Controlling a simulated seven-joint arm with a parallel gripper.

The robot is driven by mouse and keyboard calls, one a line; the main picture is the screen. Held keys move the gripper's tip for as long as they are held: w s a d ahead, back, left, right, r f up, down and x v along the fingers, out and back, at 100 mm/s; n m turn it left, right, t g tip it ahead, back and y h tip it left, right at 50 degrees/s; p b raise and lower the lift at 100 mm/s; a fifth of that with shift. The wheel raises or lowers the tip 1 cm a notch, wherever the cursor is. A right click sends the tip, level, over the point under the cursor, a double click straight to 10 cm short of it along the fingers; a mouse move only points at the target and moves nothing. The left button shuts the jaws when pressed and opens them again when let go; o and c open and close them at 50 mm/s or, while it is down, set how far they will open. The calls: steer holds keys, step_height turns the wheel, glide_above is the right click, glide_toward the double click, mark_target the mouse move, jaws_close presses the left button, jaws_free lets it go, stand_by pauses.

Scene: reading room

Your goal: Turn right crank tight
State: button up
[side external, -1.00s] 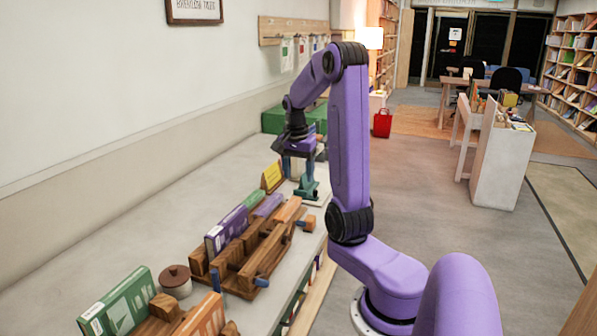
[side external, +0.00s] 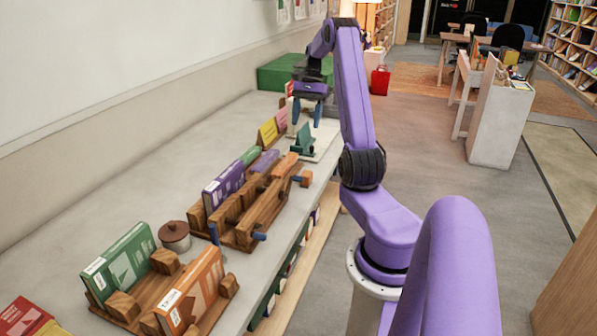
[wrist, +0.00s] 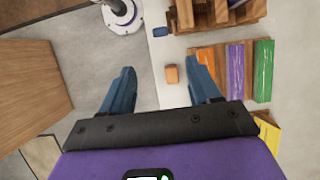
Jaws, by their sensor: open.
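A wooden book press (side external: 262,217) stands on the long counter with books in it. At its right end a small orange-brown block (side external: 305,178) sits beside a short blue piece (side external: 297,180), which looks like the right crank. Another blue handle (side external: 259,236) sticks out at the press's near side. My gripper (side external: 306,112) is open and empty, above the counter beyond the press and apart from it. In the wrist view, the orange-brown block (wrist: 172,74) shows between my blue fingers (wrist: 162,64), well below them. A blue piece (wrist: 160,31) lies further up.
A green box (side external: 283,74) is at the counter's far end.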

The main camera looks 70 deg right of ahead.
steer(key=x, duration=1.7)
steer(key=shift+c, duration=0.3)
steer(key=shift+s, duration=0.1)
jaws_close()
